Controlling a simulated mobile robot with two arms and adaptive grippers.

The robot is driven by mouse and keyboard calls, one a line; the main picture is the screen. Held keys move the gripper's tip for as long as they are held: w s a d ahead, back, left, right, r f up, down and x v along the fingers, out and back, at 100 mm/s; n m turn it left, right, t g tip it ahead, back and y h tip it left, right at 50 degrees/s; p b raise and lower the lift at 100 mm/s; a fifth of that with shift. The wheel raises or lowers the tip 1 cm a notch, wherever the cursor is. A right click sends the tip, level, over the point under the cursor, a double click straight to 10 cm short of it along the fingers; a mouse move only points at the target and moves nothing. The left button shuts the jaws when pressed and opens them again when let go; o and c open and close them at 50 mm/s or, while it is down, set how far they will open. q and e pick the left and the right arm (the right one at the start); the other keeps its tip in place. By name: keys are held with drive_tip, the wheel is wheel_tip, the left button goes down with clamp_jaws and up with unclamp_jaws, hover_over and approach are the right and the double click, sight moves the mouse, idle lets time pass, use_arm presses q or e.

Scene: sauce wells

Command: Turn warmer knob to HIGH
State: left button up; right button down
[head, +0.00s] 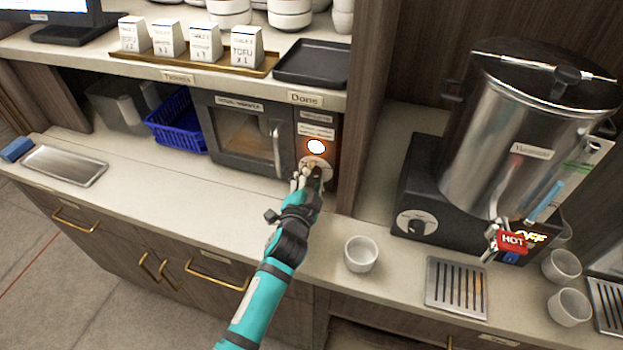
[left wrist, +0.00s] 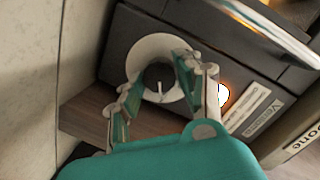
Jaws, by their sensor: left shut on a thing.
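The towel warmer (head: 240,140) is a dark box with a window and handle under the counter shelf. Its knob sits low on the right-hand panel, mostly hidden by my gripper in the head view. In the left wrist view the knob (left wrist: 157,75) is dark with a white pointer line, on a pale round dial (left wrist: 150,46). My left gripper (head: 309,172) is shut on the knob, with a finger on either side of it in the left wrist view (left wrist: 160,88). The dial markings are not readable. A round orange-white light (head: 316,146) glows above the knob. My right gripper is not in view.
A wooden upright (head: 362,120) stands just right of the panel. A white cup (head: 361,254) is on the counter to the right, near a steel urn (head: 510,140) on a dark base with another knob (head: 416,224). A blue basket (head: 178,122) is left of the warmer.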

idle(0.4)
use_arm(q)
drive_tip(key=o, duration=1.1)
drive_tip(key=shift+o, duration=0.2)
drive_tip(key=shift+s, duration=0.25)
drive_tip(key=v, duration=1.1)
drive_tip(key=shift+s+a, duration=0.15)
drive_tip(key=shift+s, duration=0.1)
